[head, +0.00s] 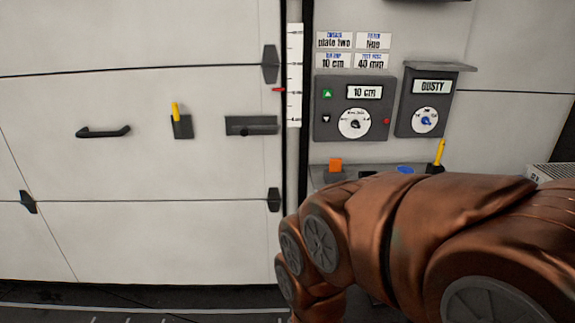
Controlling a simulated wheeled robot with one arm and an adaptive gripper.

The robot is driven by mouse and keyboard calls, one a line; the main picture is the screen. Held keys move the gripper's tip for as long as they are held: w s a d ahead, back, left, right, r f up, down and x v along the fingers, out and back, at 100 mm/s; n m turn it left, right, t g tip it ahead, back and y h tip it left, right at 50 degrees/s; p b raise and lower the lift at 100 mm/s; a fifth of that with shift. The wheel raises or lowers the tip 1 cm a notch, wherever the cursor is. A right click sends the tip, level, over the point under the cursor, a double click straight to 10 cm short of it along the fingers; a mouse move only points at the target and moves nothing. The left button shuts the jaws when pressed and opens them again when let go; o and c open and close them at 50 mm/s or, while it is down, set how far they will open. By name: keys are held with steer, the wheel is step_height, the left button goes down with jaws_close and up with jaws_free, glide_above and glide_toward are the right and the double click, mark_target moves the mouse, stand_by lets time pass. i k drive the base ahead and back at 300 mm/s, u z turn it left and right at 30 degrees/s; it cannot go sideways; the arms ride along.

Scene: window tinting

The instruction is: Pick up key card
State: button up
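I cannot make out a key card for certain. A small shelf (318,180) below the control panels holds an orange block (335,164) on a dark base, a flat black item (368,173), a blue round item (405,170) and a yellow stick in a black holder (436,168). My copper-coloured arm covers the front of this shelf and the area below it. My gripper is not in view, so I cannot see whether it holds anything.
A grey panel (343,130) reads "10 cm"; beside it a smaller panel (408,128) reads "DUSTY". The white door (150,160) at left has a black handle (103,132), a yellow lever (176,112) and a dark latch (251,125). A white vented box (552,173) stands far right.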

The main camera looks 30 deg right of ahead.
mark_target(335, 164)
steer(key=u, duration=0.1)
steer(key=i, duration=0.95)
steer(key=z, duration=0.3)
